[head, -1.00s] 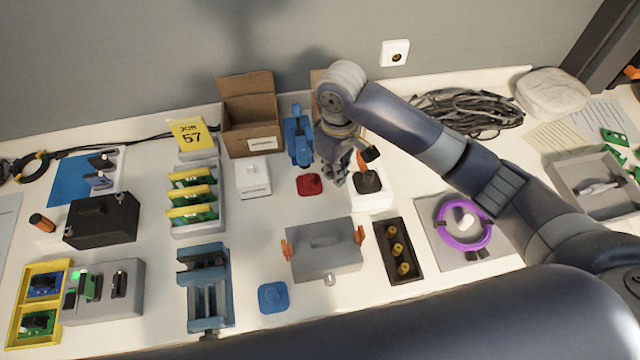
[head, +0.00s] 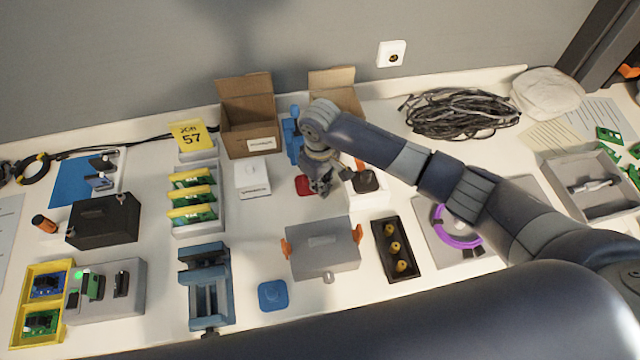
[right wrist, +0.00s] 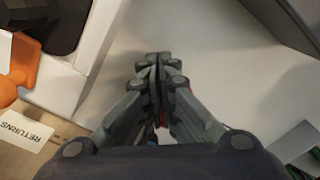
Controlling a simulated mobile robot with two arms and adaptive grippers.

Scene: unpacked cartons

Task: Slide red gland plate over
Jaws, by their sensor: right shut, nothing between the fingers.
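The red gland plate (head: 303,185) lies on the bench, left of the white box with a black plate on top. My right gripper (head: 322,190) is over its right side and hides part of it. The fingers are shut with nothing between them. I cannot tell whether they touch the plate. In the right wrist view the shut fingertips (right wrist: 158,62) are over pale bench surface, and only slivers of red show behind the fingers. A blue plate (head: 272,296) lies nearer the front. My left gripper is out of view.
The white box with the black plate (head: 365,181) stands close right of my gripper. A blue clamp-like tool (head: 291,135) and a cardboard carton (head: 335,88) stand behind. A grey enclosure (head: 322,250) is in front. A white labelled box (head: 253,177) stands left, with bare bench between.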

